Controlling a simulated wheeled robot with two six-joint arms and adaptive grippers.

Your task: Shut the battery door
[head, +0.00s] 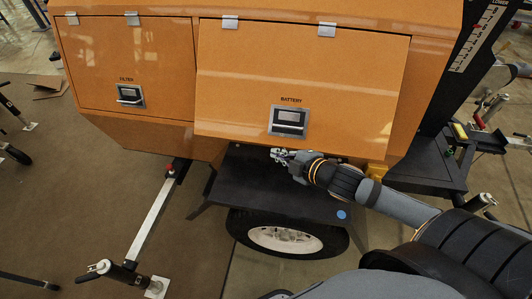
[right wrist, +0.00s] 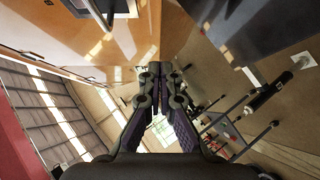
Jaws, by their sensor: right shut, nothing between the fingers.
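The battery door (head: 300,75) is an orange panel hinged along its top, labelled BATTERY, with a silver latch (head: 289,120) near its lower edge. It stands slightly out from the tower body, its lower edge proud of the frame. My right gripper (head: 278,154) is shut and empty, just under the door's lower edge, below the latch. Whether it touches the door I cannot tell. In the right wrist view the shut fingers (right wrist: 155,75) point toward the orange surface, with a latch at upper left. My left gripper is not in view.
The filter door (head: 125,60) to the left lies flush with the body. A black fender (head: 265,190) over a wheel (head: 285,239) is below the gripper. An outrigger leg (head: 150,215) extends at lower left. A dark mast (head: 465,70) rises at right.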

